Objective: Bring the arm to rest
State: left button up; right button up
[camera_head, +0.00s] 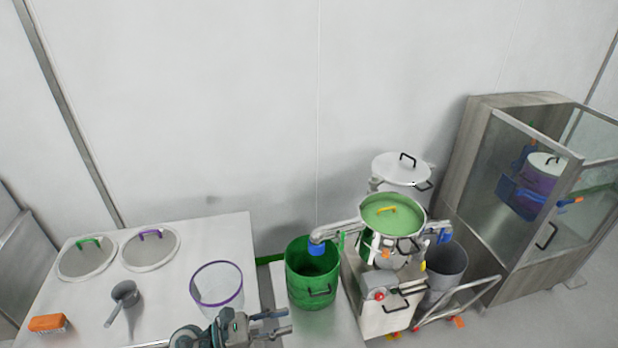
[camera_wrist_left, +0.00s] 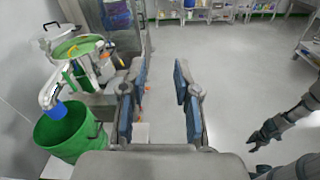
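My left gripper (camera_head: 282,322) is at the bottom middle of the head view, over the right edge of the white table and pointing right. In the left wrist view its two blue-padded fingers (camera_wrist_left: 157,100) stand wide apart with only floor between them, so it is open and empty. The green bucket (camera_head: 303,288) stands just beyond it and touches neither finger. My right gripper (camera_wrist_left: 258,142) shows at the right of the left wrist view, with nothing visible in it. Its finger opening is too small to judge. It is out of the head view.
The table (camera_head: 215,238) holds two lids, a scoop (camera_head: 123,293), an orange brush (camera_head: 48,323) and a purple-rimmed clear container (camera_head: 217,287). A machine with a green lid (camera_head: 392,218) stands right of the bucket, then a glass-doored cabinet (camera_head: 520,190). Open floor (camera_wrist_left: 235,75) lies ahead of the left gripper.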

pick_arm(q)
jog(key=w+a+r+n+t+y, duration=0.15)
jog(key=a+n+t+y, duration=0.25)
jog(key=n+t, duration=0.6)
jog(key=w+a+r+n+t+y, duration=0.1)
jog(key=w+a+n+t+y, duration=0.3)
jog(key=n, duration=1.1)
jog(key=s+a+f+n+g+y, duration=0.25)
jog(key=a+f+n+y, duration=0.2)
jog(key=f+n, duration=0.4)
jog(key=s+a+f+n+g+y, duration=0.2)
jog(key=s+a+f+n+y, duration=0.15)
jog(key=f+n+y, duration=0.45)
jog(key=s+d+f+n+g+h, duration=0.1)
jog(key=s+f+n+g+h, duration=0.1)
jog(key=s+f+n+g, duration=0.5)
jog(key=s+f+n+g+h, duration=0.2)
jog(key=s+f+g, duration=0.3)
jog(key=s, duration=0.7)
notch_tip(320, 180, down, 26)
jog(key=s, duration=0.1)
jog(key=s+a+f+g, duration=0.1)
jog(key=s+a+f, duration=0.1)
jog(key=s+f, duration=1.5)
jog(key=shift+s+a+m, duration=0.35)
jog(key=shift+s+a, duration=0.05)
jog(key=shift+s, duration=0.35)
